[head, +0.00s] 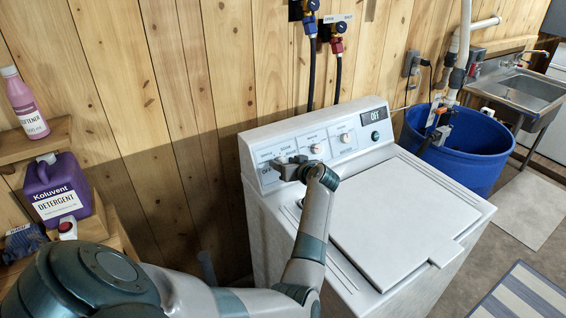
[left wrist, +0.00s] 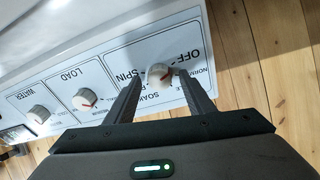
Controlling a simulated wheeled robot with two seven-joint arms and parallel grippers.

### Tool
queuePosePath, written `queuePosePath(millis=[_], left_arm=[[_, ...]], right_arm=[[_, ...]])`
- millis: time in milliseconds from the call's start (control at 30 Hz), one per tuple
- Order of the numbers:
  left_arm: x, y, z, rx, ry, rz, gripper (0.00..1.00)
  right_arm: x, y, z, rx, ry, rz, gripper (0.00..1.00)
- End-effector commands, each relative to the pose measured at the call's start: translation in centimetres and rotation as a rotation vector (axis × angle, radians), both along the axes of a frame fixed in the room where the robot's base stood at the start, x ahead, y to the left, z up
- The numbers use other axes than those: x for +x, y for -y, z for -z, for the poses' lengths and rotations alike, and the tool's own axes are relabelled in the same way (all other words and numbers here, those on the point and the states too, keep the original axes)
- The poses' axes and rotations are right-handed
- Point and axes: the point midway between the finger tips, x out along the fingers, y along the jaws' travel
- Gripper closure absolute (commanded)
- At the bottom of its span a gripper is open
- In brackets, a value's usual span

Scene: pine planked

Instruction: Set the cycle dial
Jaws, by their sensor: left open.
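The white washing machine (head: 400,225) stands against the plank wall, with a raised control panel (head: 330,143) along its back. The cycle dial (left wrist: 160,74) is a round pale knob in the left wrist view, with OFF, SPIN, SOAK and NORMAL printed around it. Its exact setting is too small to read. My left gripper (head: 288,166) is at the left end of the panel and hides this dial in the head view. In the left wrist view its open fingers (left wrist: 158,80) stand on either side of the dial, with gaps visible. My right gripper is out of view.
Load (left wrist: 86,98) and water (left wrist: 38,114) knobs sit along the panel. A small display (head: 373,115) reads OFF. Detergent (head: 57,190) and pink softener (head: 25,104) stand on shelves at left. A blue tub (head: 455,150) stands right of the washer.

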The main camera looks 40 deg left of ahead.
Motion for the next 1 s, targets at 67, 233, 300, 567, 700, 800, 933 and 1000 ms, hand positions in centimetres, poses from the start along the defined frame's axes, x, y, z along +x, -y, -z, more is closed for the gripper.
queuePosePath(millis=[67,233,300,567,700,800,933,1000], left_arm=[[0.0,0.0,0.0,0.0,0.0,0.0,0.51],[0.0,0.0,0.0,0.0,0.0,0.0,0.8],[0.0,0.0,0.0,0.0,0.0,0.0,0.93],[0.0,0.0,0.0,0.003,-0.008,0.005,0.92],[0.0,-0.1,-0.1,0.011,-0.034,0.018,0.92],[0.0,0.0,-0.1,0.02,-0.067,0.035,0.92],[0.0,-0.1,-0.2,0.036,-0.128,0.068,0.92],[0.0,-0.1,-0.2,0.049,-0.17,0.089,0.92]], right_arm=[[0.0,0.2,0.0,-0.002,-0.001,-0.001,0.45],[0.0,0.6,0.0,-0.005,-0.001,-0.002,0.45],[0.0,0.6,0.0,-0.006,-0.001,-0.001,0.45],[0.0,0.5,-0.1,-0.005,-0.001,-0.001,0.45],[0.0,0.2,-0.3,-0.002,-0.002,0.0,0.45],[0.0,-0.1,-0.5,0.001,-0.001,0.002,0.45],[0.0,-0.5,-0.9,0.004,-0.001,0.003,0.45],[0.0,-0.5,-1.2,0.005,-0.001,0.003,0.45]])
